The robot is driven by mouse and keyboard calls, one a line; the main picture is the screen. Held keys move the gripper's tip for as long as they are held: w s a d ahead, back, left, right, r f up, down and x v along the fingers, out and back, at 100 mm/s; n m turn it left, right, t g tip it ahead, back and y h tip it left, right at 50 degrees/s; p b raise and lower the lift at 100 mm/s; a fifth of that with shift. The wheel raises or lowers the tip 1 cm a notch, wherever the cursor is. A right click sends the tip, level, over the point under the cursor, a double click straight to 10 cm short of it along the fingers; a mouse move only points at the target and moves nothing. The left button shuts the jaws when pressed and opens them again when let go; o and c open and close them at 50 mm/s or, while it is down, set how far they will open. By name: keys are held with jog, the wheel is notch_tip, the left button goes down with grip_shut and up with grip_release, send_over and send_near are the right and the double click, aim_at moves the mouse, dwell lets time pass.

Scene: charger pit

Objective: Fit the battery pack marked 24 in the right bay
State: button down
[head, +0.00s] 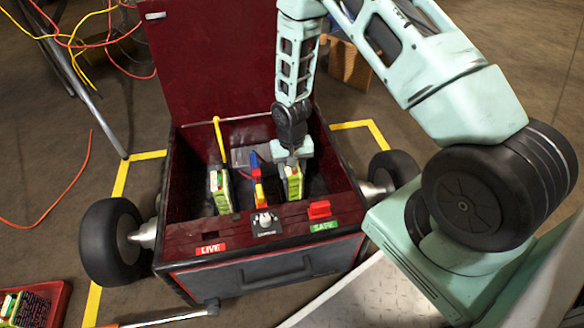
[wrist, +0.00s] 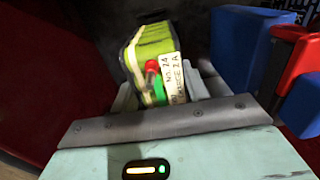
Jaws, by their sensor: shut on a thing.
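The battery pack (head: 293,184), green-yellow with a white label, is in the right part of the open dark red cart box (head: 342,185). In the wrist view its label on the pack (wrist: 150,45) reads "NO. 24", and red and green terminals show. My gripper (head: 292,160) reaches down into the box from above and is shut on the pack, with a pale finger on each side in the wrist view (wrist: 168,92). The pack's lower end and the right bay's floor are hidden, so I cannot tell whether it is seated. Another green pack (head: 220,190) stands on the left side.
Red, blue and yellow parts (head: 257,180) stand between the two packs. A yellow-handled lever (head: 219,135) rises at left. The front panel has a dial (head: 264,222), a red switch (head: 319,209) and LIVE and SAFE labels. A red tray (head: 58,297) with packs lies lower left.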

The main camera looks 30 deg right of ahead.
jog(key=shift+f, duration=0.4)
jog(key=c, duration=0.8)
grip_release()
jog(key=shift+c, duration=0.2)
jog(key=shift+o, duration=1)
notch_tip(320, 180, up, 17)
jog(key=p, duration=0.7)
jog(key=shift+w+r+p, duration=0.2)
jog(key=shift+w+p, duration=0.1)
